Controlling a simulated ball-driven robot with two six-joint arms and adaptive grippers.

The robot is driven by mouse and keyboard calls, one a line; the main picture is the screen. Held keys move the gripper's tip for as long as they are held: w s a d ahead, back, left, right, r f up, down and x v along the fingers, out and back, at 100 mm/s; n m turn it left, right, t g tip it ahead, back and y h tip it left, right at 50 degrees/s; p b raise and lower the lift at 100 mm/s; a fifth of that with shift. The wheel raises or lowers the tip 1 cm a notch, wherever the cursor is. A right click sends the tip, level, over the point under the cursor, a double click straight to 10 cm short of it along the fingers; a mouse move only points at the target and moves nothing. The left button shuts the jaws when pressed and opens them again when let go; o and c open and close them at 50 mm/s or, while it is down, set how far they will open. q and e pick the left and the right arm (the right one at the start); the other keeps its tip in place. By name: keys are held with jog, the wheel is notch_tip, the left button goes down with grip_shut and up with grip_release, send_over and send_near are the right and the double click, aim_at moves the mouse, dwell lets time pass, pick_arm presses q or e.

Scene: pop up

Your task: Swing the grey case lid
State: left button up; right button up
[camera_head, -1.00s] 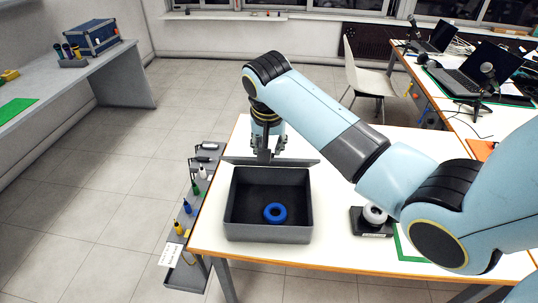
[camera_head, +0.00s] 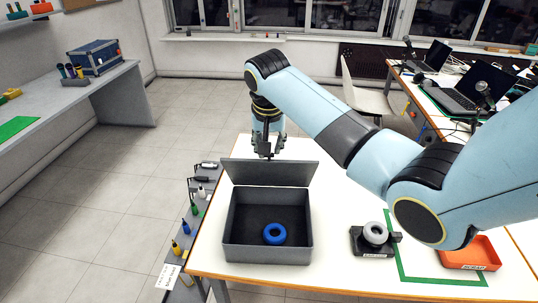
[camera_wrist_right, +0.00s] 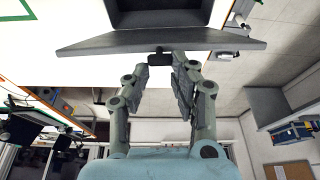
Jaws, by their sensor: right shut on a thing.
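The grey case (camera_head: 232,252) stands open on the white table, with a blue ring (camera_head: 274,234) on its dark floor. Its grey lid (camera_head: 270,173) stands raised at the case's back edge, tilted back. It also shows in the right wrist view (camera_wrist_right: 205,39) as a wide slanting panel. My right gripper (camera_head: 266,151) is behind the lid at its upper edge. In the wrist view its fingers (camera_wrist_right: 163,60) are shut on a small black tab (camera_wrist_right: 159,58) at the middle of that edge. My left gripper is not in view.
A black stand with a grey ring (camera_head: 375,233) sits to the right of the case. An orange tray (camera_head: 470,252) and a green outline (camera_head: 400,262) lie further right. A low rack with bottles (camera_head: 186,228) stands left of the table.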

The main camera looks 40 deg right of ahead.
jog(key=shift+w+d+r, duration=0.5)
jog(key=shift+w+d, duration=0.15)
jog(key=shift+w, duration=0.1)
jog(key=shift+w+d+r, duration=0.3)
jog(key=shift+w+d, duration=0.2)
jog(key=shift+w, duration=0.1)
jog(key=shift+w+d+r+b, duration=0.15)
jog(key=shift+w+d+b, duration=0.15)
jog(key=shift+w+d, duration=0.5)
grip_shut()
jog(key=shift+w+d+r+b, duration=0.2)
jog(key=shift+w+d, duration=0.3)
jog(key=shift+w, duration=0.1)
jog(key=shift+w+d+r+b, duration=0.2)
jog(key=shift+w+d, duration=0.3)
jog(key=shift+w, duration=0.05)
